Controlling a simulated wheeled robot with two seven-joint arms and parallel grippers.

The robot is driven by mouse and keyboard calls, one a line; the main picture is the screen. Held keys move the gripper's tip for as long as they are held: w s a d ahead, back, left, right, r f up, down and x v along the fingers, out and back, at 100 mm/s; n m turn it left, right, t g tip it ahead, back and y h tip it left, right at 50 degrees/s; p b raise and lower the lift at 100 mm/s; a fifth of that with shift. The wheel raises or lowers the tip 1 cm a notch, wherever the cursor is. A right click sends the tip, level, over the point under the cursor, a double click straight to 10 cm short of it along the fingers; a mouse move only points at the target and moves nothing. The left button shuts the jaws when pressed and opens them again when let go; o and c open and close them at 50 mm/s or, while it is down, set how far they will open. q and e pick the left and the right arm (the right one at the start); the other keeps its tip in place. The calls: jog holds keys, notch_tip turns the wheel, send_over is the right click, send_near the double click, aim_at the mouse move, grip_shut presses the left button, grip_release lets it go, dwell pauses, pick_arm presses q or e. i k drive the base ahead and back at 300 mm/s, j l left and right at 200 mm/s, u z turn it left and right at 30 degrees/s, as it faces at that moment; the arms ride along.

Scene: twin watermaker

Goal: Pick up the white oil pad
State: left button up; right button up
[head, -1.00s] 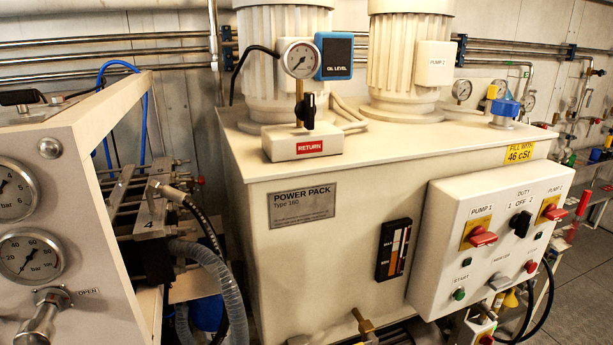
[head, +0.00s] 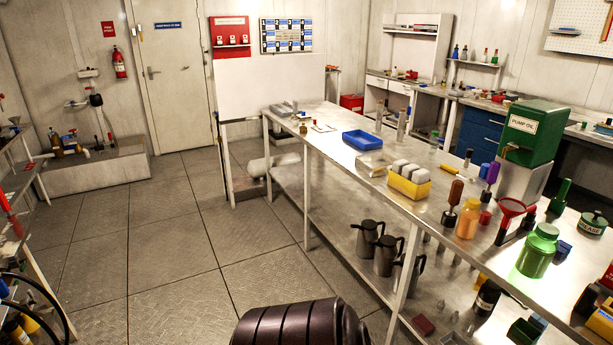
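I cannot pick out the white oil pad with certainty. On the long steel bench (head: 345,150), a yellow box (head: 408,187) holds several white rounded pieces (head: 408,172) that stand in a row. Behind and left of it is a small pale tray (head: 375,163) whose contents are too small to tell. Neither of my grippers is in view.
A blue tray (head: 362,143) lies farther back on the bench. An orange jar (head: 468,219), a red funnel (head: 510,208), a green can (head: 538,252) and a green pump oil tank (head: 533,133) crowd the near right. Dark jugs (head: 385,255) stand on the lower shelf. The floor (head: 165,240) left is clear.

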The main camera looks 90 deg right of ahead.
aim_at(407, 170)
jog(key=z, duration=3.45)
jog(key=i+j+z, duration=0.25)
jog(key=j, duration=0.4)
jog(key=i+j+z, duration=0.25)
jog(key=j, duration=0.45)
jog(key=j+z, duration=0.2)
jog(key=j, duration=0.45)
jog(key=i+j+z, duration=0.1)
jog(key=j+z, duration=0.15)
jog(key=j, duration=0.5)
jog(key=i+j+z, duration=0.1)
jog(key=z, duration=0.3)
jog(key=j+z, duration=0.35)
jog(key=i+j+z, duration=0.1)
jog(key=z, duration=0.3)
